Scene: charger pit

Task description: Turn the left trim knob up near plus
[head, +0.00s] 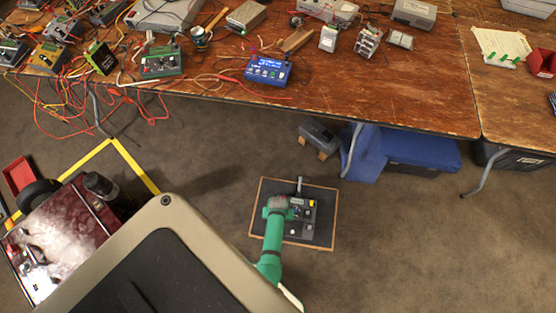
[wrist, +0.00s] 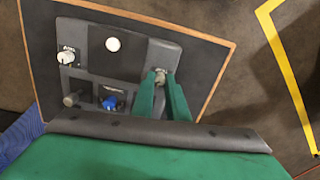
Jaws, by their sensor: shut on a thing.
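The control box (wrist: 135,45) is a dark grey panel with knobs and buttons, lying on a dark mat (wrist: 205,65) with a wooden edge. It also shows in the head view (head: 302,219), partly covered by my green arm. My gripper (wrist: 161,80) has its green fingers closed around a small pale knob (wrist: 160,75) near the panel's right edge in the wrist view. This seems to be the left trim knob. The fingers hide most of it, and I cannot read its marks or its turn. In the head view my gripper (head: 278,205) is over the box's left side.
In the wrist view the panel also bears a white knob (wrist: 67,57), a round white button (wrist: 113,44), a blue knob (wrist: 110,103) and a grey knob (wrist: 70,100). A cluttered wooden table (head: 440,95) stands behind.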

